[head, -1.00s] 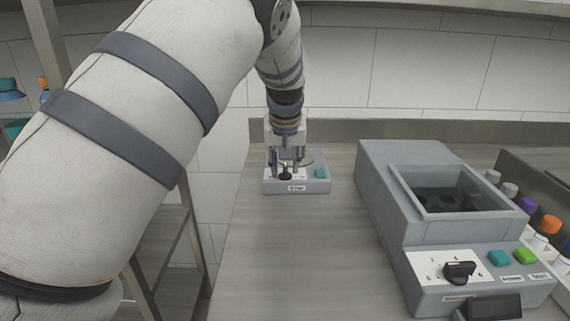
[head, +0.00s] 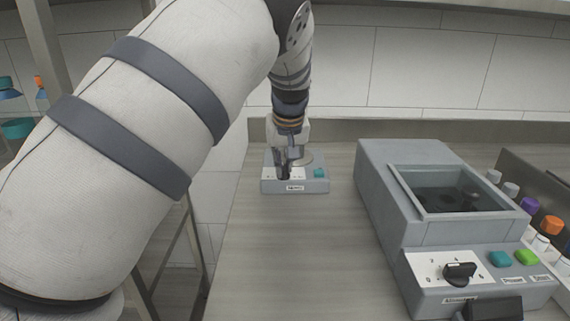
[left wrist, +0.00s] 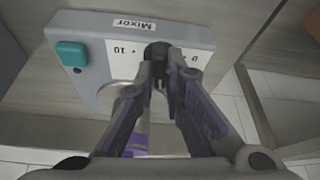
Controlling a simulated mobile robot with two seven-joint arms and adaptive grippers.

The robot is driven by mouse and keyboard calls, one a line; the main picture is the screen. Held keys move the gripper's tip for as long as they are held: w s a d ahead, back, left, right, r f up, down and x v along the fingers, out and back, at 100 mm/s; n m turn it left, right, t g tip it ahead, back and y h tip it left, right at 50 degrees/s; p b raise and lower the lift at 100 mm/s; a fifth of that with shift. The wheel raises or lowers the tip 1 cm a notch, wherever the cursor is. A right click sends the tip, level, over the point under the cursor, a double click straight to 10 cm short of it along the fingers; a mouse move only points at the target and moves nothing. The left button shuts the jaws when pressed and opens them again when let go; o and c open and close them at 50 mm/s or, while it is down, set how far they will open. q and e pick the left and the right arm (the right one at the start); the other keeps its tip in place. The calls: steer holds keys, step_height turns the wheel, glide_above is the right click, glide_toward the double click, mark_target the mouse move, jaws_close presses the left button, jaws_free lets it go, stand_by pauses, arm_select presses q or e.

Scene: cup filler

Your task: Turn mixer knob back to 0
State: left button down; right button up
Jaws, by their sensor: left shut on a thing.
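The mixer (head: 297,187) is a small grey box with a white dial plate and a teal button (head: 319,173), standing on the bench at the back left. The left wrist view shows its "Mixer" label (left wrist: 134,24) and the teal button (left wrist: 72,53). The black mixer knob (left wrist: 157,50) lies between the fingertips of my left gripper (left wrist: 162,62), which is shut on it. The left gripper (head: 284,170) also shows in the head view, over the dial plate. The knob's pointer is mostly hidden, so I cannot tell its setting.
A larger grey machine (head: 385,215) with an open well, its own black knob (head: 459,272) and teal and green buttons stands to the right. Several capped tubes are at the far right. The bench (head: 290,260) in front of the mixer is clear.

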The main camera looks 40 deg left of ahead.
arm_select(q)
steer(key=n, duration=0.1)
steer(key=n+g+b, duration=0.1)
steer(key=n, duration=0.1)
steer(key=n+y+b, duration=0.1)
steer(key=n, duration=0.1)
steer(key=shift+w+d+f+g, duration=0.1)
steer(key=shift+w+f+g, duration=0.15)
steer(key=shift+g, duration=0.15)
steer(key=n+g+b, duration=0.2)
steer(key=n, duration=0.3)
steer(key=shift+n, duration=0.4)
steer(key=n+g+b, duration=0.1)
steer(key=n, duration=0.2)
steer(key=shift+w+r+b, duration=0.1)
steer(key=shift+b, duration=0.25)
steer(key=shift+r+n+g+h+b, duration=0.1)
steer(key=shift+n+g+h+b, duration=0.35)
steer(key=shift+n, duration=0.65)
arm_select(e)
steer(key=s+f+g, duration=0.3)
steer(key=s+f, duration=0.4)
steer(key=f, duration=0.1)
steer(key=shift+s, duration=0.35)
arm_select(q)
steer(key=shift+r, duration=0.1)
steer(key=c, duration=1.7)
jaws_free()
